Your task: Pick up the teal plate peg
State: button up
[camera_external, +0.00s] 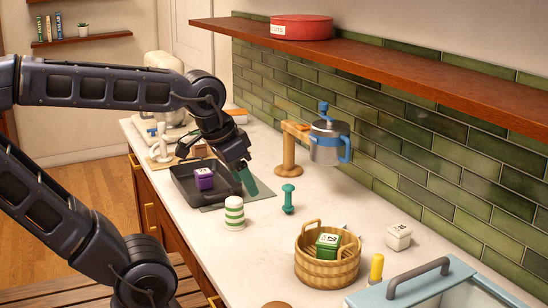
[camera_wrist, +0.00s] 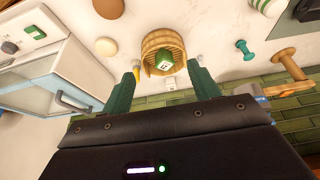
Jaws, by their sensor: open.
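The teal plate peg (camera_external: 288,198) stands upright on the white counter, a slim post with a wider top and base. In the wrist view the teal peg (camera_wrist: 244,49) is right of centre near the top, outside the space between the fingers. My gripper (camera_external: 249,182) has green fingers and hangs above the right edge of the dark tray, left of the peg and apart from it. In the wrist view my gripper (camera_wrist: 164,68) has its fingers spread with nothing held; the basket shows beyond them.
A striped green-and-white canister (camera_external: 234,214) stands left of the peg. A dark tray (camera_external: 183,187) holds a purple block (camera_external: 203,179). A wooden stand (camera_external: 287,160) is behind the peg. A woven basket (camera_external: 314,271) with a green block (camera_external: 327,245) is in front. Bare counter surrounds the peg.

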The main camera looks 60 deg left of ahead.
jog(key=w+a+m+g, duration=0.1)
jog(key=w+a+m, duration=0.4)
jog(key=w, duration=0.5)
jog(key=m+g, duration=0.3)
jog(key=m, duration=1.1)
send_over(290, 186)
jog(key=f, duration=1.4)
jog(key=shift+s+d, duration=0.15)
jog(key=shift+d, duration=0.15)
jog(key=shift+a+f+m, duration=0.25)
jog(key=shift+m, duration=0.05)
jog(key=shift+f, duration=0.3)
notch_tip(290, 186, down, 5)
jog(key=shift+r, duration=0.1)
jog(key=shift+a+f, duration=0.2)
jog(key=shift+f, duration=1.15)
jog(key=shift+a+f, duration=0.15)
jog(key=shift+f, duration=1.2)
jog(key=c, duration=1)
